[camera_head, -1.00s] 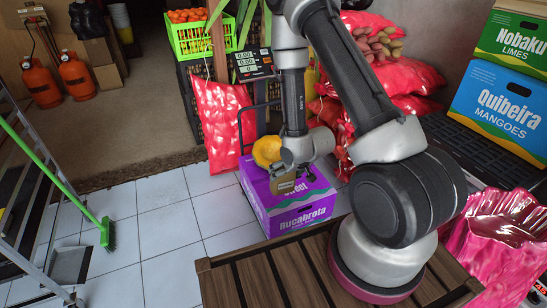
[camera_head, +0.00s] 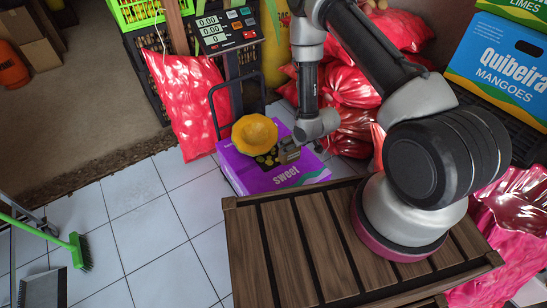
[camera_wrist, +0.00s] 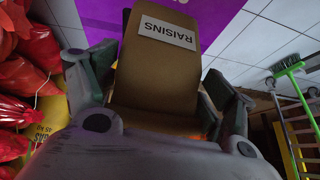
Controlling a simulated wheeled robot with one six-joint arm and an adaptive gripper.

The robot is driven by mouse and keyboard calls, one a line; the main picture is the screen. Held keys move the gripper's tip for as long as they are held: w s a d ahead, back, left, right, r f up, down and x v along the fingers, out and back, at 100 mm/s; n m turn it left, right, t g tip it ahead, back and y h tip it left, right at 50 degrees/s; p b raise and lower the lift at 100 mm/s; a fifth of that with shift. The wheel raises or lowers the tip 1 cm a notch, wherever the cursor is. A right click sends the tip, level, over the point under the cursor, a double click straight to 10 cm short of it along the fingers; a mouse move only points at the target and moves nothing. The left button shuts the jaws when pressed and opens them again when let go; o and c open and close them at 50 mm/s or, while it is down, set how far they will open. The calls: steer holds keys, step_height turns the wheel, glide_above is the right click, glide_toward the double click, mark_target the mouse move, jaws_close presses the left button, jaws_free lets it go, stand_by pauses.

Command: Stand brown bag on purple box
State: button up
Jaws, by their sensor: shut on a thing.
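The brown bag (camera_wrist: 150,78), with a white RAISINS label, sits between the two fingers of my gripper (camera_wrist: 158,85) in the wrist view. The fingers are shut on its sides. In the head view my gripper (camera_head: 287,151) is over the right part of the purple box's (camera_head: 291,179) top. The bag is small and mostly hidden there by the gripper. I cannot tell whether the bag touches the box.
A yellow squash-like thing (camera_head: 255,134) is at the box top, just left of my gripper. A scale (camera_head: 228,29) and red sacks (camera_head: 345,92) stand behind. A slatted wooden surface (camera_head: 285,245) is in front. A green broom (camera_head: 75,250) and clear tiles lie left.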

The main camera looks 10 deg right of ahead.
mark_target(287, 159)
steer(key=shift+n, duration=0.5)
steer(key=f, duration=0.3)
steer(key=a+f, duration=0.1)
steer(key=f, duration=0.5)
steer(key=shift+w+a+f, duration=0.2)
steer(key=shift+a+f, duration=0.05)
steer(key=shift+a, duration=0.1)
steer(key=shift+f, duration=2.35)
steer(key=o, duration=1.9)
steer(key=shift+r, duration=0.1)
